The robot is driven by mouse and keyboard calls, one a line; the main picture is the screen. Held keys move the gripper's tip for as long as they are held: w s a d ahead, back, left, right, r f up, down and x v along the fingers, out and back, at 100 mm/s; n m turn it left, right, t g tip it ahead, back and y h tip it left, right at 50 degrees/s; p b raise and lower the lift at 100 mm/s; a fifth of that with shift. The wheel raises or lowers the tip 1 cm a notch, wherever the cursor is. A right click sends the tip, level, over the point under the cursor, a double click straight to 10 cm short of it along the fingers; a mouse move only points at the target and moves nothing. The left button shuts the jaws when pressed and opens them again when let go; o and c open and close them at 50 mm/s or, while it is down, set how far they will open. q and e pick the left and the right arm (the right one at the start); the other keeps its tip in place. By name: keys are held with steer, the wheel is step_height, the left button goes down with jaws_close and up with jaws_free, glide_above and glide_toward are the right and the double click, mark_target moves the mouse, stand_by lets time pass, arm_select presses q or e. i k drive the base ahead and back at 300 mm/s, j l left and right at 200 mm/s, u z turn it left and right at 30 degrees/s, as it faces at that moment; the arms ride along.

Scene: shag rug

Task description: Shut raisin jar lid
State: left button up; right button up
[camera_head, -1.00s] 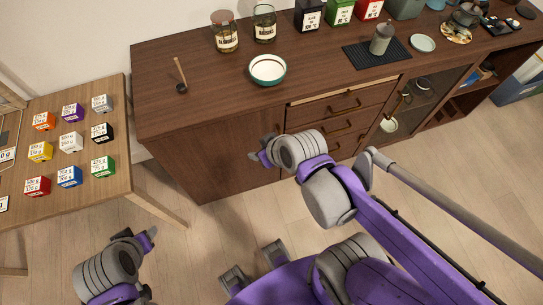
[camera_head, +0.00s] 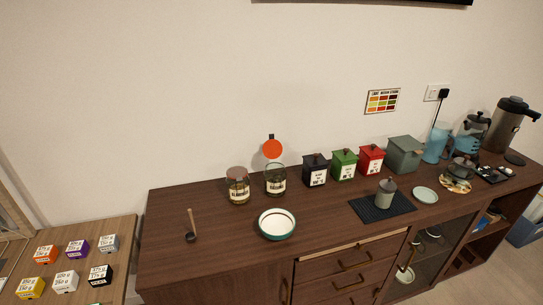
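Two labelled glass jars stand at the back left of the dark wooden sideboard. The left jar (camera_head: 238,190) has a brown lid on top. The right jar (camera_head: 275,182) has an open mouth. A round orange-red disc (camera_head: 273,149) with a dark tab on top stands upright just above and behind the right jar's mouth; it looks like a raised lid, but its join to the jar cannot be made out. The label words are too small to read surely. Neither of my grippers is in view.
A white and teal bowl (camera_head: 276,224) and a wooden-handled scoop (camera_head: 192,227) sit in front of the jars. Black (camera_head: 315,170), green (camera_head: 344,165) and red (camera_head: 371,160) canisters stand to the right. A side table (camera_head: 117,243) with small boxes is at lower left.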

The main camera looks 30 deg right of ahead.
mark_target(273, 149)
steer(key=l+z, duration=0.2)
steer(key=l, duration=0.3)
steer(key=i+l+z, duration=0.1)
steer(key=l+z, duration=0.15)
steer(key=l, duration=0.25)
steer(key=i+j, duration=0.2)
steer(key=i, duration=0.3)
